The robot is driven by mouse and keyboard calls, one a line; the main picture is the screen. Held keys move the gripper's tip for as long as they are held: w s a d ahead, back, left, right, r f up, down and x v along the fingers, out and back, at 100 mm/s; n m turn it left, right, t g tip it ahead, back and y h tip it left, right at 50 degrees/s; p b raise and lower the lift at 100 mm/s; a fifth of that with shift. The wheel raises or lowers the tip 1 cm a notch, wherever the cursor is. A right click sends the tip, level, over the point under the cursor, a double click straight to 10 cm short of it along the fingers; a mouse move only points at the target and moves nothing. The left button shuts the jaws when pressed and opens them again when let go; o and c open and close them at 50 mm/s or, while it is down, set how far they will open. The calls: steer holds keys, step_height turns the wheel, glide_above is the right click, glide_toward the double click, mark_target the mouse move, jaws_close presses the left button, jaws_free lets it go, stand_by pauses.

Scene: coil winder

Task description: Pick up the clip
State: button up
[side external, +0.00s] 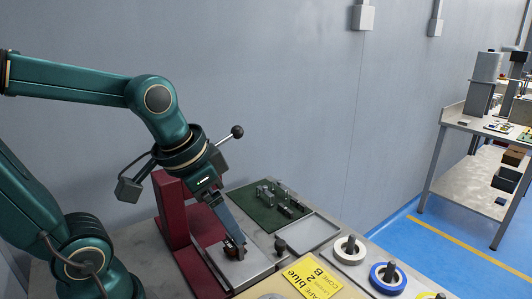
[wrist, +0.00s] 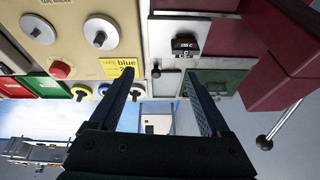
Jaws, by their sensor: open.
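My gripper (side external: 237,246) is at the end of the lowered arm, over the metal plate of the dark red press-like stand. In the wrist view my gripper (wrist: 158,72) has its two fingers wide apart with nothing held between them. A small black block (wrist: 186,46) with white labels, one reading "155 C", sits on the pale plate beyond the fingertips. In the side view the block is mostly hidden by the fingers. Several small grey and dark parts stand on a green mat (side external: 249,212). I cannot tell for certain which item is the clip.
The dark red stand (side external: 170,210) with a ball-ended lever (side external: 237,132) rises close to my gripper. A shallow grey tray (side external: 311,233), a dark knob (side external: 280,245), a yellow label (side external: 312,279) and tape rolls on posts, one white (side external: 349,259), lie to the right.

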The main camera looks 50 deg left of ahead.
steer(key=w+a+r+n+t, duration=0.1)
steer(key=w+r+n+t, duration=0.2)
steer(key=w+r, duration=0.25)
steer(key=n+g+y, duration=0.2)
steer(key=n+y, duration=0.1)
steer(key=n, duration=0.2)
glide_above(262, 189)
steer(key=s+d, duration=0.2)
steer(key=s, duration=0.1)
steer(key=f, duration=1.3)
steer(key=shift+w+f, duration=0.2)
steer(key=shift+f, duration=0.15)
steer(key=shift+a+f, duration=0.2)
steer(key=shift+f, duration=0.15)
steer(key=shift+x, duration=2.35)
jaws_close()
